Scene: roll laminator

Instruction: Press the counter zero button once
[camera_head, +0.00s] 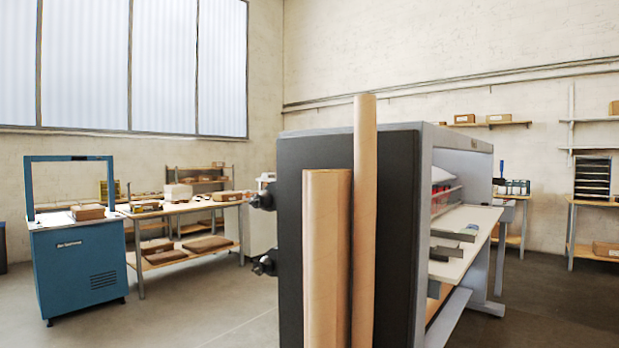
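The roll laminator (291,215) stands close in front of me, right of centre. Its dark side panel faces me, and its grey body and pale feed table (465,235) run away to the right. Two tan rolls, a tall thin one (364,200) and a shorter thick one (326,250), stand upright against the side panel. I cannot see the counter zero button in this view. My gripper is not in view.
A blue strapping machine (80,260) stands at the left. A wooden bench (190,207) with boxes stands beside it. Shelves and a bench (597,203) line the right wall. Floor (200,315) is open at front left and at right.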

